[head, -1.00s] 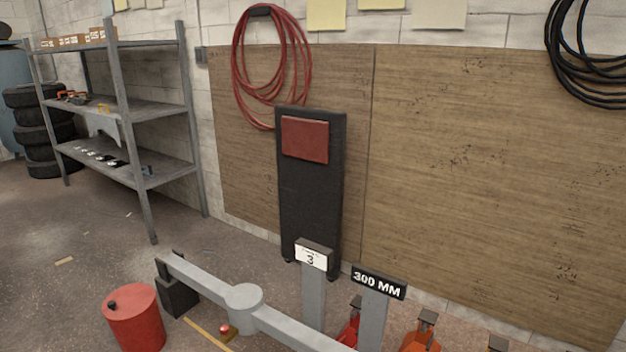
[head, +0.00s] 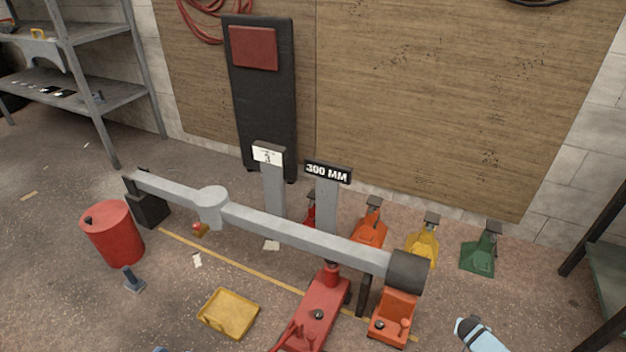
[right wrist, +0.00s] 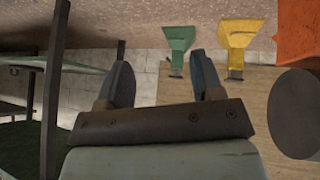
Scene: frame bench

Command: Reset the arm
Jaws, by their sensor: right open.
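A long grey beam arm (head: 300,235) with a round hub spans the floor, ending at a dark cylinder (head: 408,272) on the right. A red trolley jack (head: 318,308) stands under its right part. An orange block (head: 393,318) sits below the dark end. In the right wrist view, my right gripper (right wrist: 160,62) is open, with nothing between its two fingers. The dark cylinder end (right wrist: 297,112) shows at that view's right edge. A pale part of my right arm (head: 482,338) enters the head view at the bottom right. I cannot make out my left gripper.
Orange, yellow (head: 423,246) and green (head: 482,253) stands line the wall. Posts labelled 3 (head: 268,155) and 300 MM (head: 328,173) rise behind the beam. A red drum (head: 112,235) and yellow tray (head: 229,313) stand left. A rack edge (head: 597,230) is at right.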

